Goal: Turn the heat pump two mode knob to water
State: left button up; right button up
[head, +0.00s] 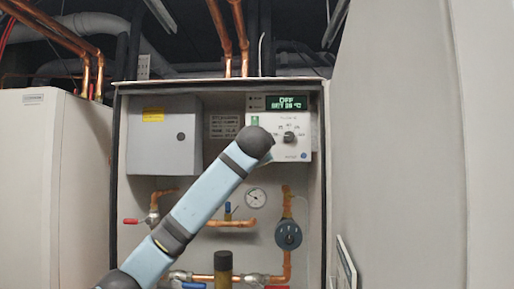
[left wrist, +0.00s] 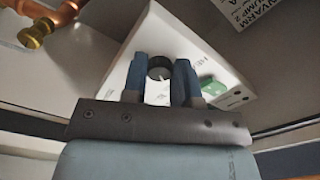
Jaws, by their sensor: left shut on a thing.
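The heat pump two control panel (head: 300,150) is a white box with a dark round mode knob (head: 289,137). Small marks arc above the knob, too small to read. In the left wrist view, the knob (left wrist: 160,68) sits between the two blue fingers of my left gripper (left wrist: 160,80), which is shut on it. In the head view, the dark end of my left arm covers the panel's lower left and hides the fingers. The green display (head: 287,103) above reads OFF and SET, with a temperature that looks like 38 °C. My right gripper is not in view.
A grey box (head: 165,145) is left of the panel. Copper pipes, a gauge (head: 256,198) and a blue dial (head: 288,236) lie below. A large pale cabinet (head: 400,150) stands close on the right, another white unit (head: 45,190) on the left.

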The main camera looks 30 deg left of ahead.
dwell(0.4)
pick_arm(q)
jog(key=o, duration=0.9)
jog(key=shift+o, duration=0.2)
jog(key=b+v, duration=0.4)
jog(key=v, duration=0.9)
jog(key=shift+s+b, duration=0.35)
jog(key=shift+s, duration=0.05)
jog(key=shift+d, duration=0.15)
